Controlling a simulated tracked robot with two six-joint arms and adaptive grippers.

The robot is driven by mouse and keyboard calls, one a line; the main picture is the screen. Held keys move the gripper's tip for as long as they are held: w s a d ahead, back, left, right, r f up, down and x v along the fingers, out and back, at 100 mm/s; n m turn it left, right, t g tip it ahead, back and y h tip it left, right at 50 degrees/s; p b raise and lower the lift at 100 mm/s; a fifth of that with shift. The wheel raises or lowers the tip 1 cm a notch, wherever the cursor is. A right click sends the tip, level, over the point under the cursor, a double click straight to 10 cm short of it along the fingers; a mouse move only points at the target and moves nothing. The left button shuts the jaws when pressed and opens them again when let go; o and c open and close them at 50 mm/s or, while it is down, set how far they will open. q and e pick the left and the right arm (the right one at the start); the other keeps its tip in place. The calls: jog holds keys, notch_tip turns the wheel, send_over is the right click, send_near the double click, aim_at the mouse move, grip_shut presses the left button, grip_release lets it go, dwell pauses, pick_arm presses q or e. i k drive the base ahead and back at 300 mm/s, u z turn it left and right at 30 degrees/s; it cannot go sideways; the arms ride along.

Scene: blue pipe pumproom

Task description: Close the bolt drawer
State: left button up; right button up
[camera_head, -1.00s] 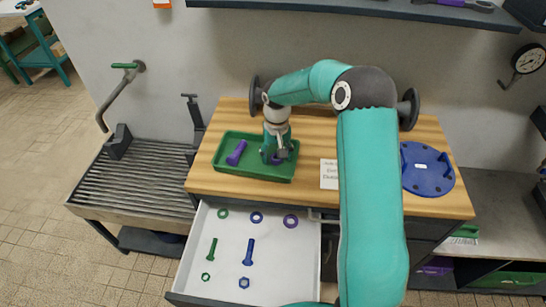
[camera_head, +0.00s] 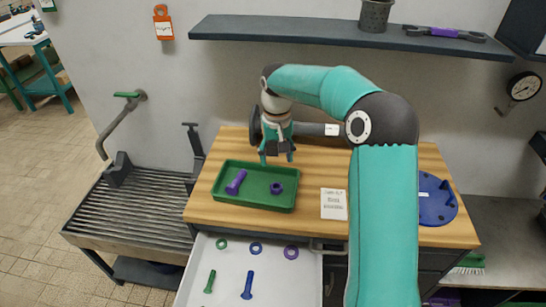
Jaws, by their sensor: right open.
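The bolt drawer (camera_head: 262,270) is pulled out below the wooden worktop (camera_head: 300,225), with its white inside showing. In it lie a green bolt (camera_head: 210,282), a blue bolt (camera_head: 248,285), and green, blue and purple rings along the back. Its front panel is below the picture's edge. My right gripper (camera_head: 277,158) is open and empty above the back edge of the green tray (camera_head: 228,201). My left gripper is not in view.
A white card (camera_head: 333,204) and a blue flange disc (camera_head: 436,203) lie on the worktop. A shelf (camera_head: 300,31) spans the wall above my right arm. A grated bench (camera_head: 130,205) stands at the left, with floor beyond it.

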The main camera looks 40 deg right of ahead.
aim_at(278, 281)
jog(key=k, duration=1.5)
